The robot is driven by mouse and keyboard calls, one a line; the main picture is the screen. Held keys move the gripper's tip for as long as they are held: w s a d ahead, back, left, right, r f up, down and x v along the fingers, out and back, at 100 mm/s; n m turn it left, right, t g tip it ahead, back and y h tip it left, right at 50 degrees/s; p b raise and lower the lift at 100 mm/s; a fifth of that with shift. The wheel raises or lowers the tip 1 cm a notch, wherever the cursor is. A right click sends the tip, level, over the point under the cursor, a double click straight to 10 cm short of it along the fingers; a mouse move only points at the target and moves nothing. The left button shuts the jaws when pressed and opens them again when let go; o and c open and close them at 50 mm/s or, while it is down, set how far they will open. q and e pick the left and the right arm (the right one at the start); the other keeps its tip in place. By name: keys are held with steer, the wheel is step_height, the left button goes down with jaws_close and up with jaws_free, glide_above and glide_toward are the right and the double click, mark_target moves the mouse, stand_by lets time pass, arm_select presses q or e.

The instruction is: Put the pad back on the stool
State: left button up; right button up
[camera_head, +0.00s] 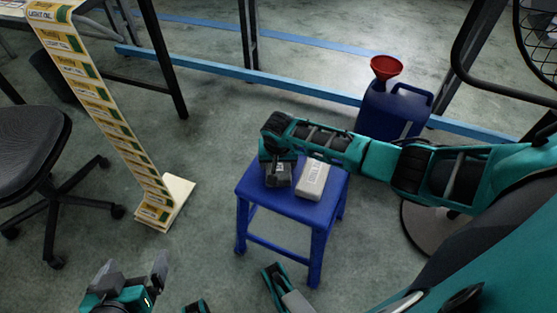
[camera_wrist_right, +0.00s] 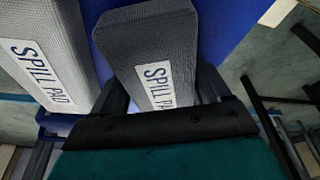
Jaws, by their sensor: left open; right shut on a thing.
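A dark grey spill pad (camera_head: 279,175) is between the fingers of my right gripper (camera_head: 278,160), over the left part of the blue stool's seat (camera_head: 328,206). In the right wrist view the held pad (camera_wrist_right: 150,45) is gripped between both fingers (camera_wrist_right: 163,95), its "SPILL PAD" label partly hidden. I cannot tell whether it touches the seat. A second, lighter spill pad (camera_head: 313,178) lies on the seat just to the right; it also shows in the right wrist view (camera_wrist_right: 45,55). My left gripper (camera_head: 132,268) is open and empty at the lower left, away from the stool.
A blue jerrycan (camera_head: 392,108) with a red funnel (camera_head: 386,67) stands behind my right arm. A tall light-oil label stand (camera_head: 110,115) and a black office chair (camera_head: 40,160) are at the left. A fan (camera_head: 537,40) is at the upper right.

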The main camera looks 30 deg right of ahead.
steer(key=o, duration=1)
steer(key=shift+s+f, duration=0.3)
steer(key=shift+f, duration=0.5)
arm_select(q)
steer(key=shift+f, duration=0.2)
arm_select(e)
steer(key=shift+d, duration=0.15)
steer(key=p+v, duration=0.2)
steer(key=v, duration=0.1)
steer(key=p+v, duration=0.1)
steer(key=v, duration=0.1)
steer(key=shift+w, duration=0.3)
arm_select(q)
steer(key=r+p, duration=0.2)
steer(key=a+r+p, duration=0.1)
steer(key=r+p, duration=0.1)
steer(key=r, duration=0.1)
steer(key=shift+s, duration=0.1)
arm_select(e)
steer(key=v, duration=0.9)
steer(key=shift+w+a+r, duration=0.25)
steer(key=shift+w+a, duration=0.05)
